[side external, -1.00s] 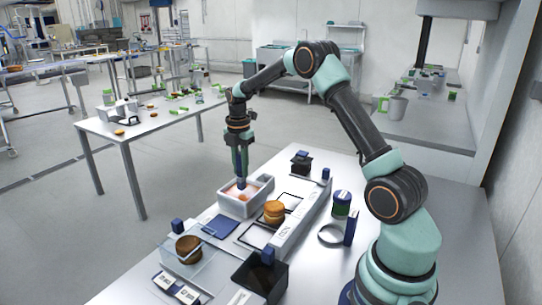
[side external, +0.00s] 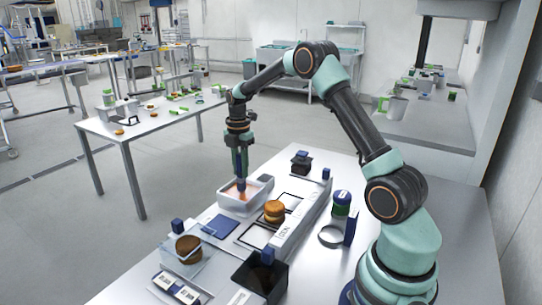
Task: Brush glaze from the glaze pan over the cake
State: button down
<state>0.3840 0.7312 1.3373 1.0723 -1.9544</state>
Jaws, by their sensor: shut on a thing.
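My gripper (side external: 241,160) is shut on a brush (side external: 241,180) with a dark blue handle and points straight down. The brush's lower end is over or in the white glaze pan (side external: 224,199), which holds pale pinkish glaze; I cannot tell how deep the tip reaches. A golden round cake (side external: 274,207) sits to the right of the pan, within black-outlined squares on the table. A darker brown round (side external: 188,246) sits at the front left in or behind a clear holder. I cannot tell from the picture which round the task means.
A dark blue square (side external: 220,226) lies between the two rounds. A long white labelled rail (side external: 300,217) runs right of the golden cake. A black open bin (side external: 262,278) stands in front. A green and blue jar (side external: 341,203) and a white ring (side external: 331,235) stand at right.

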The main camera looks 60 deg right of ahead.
aim_at(239, 154)
jog(key=shift+f, duration=0.5)
dwell(1.2)
jog(key=shift+r, duration=3.6)
jog(key=shift+a, duration=0.1)
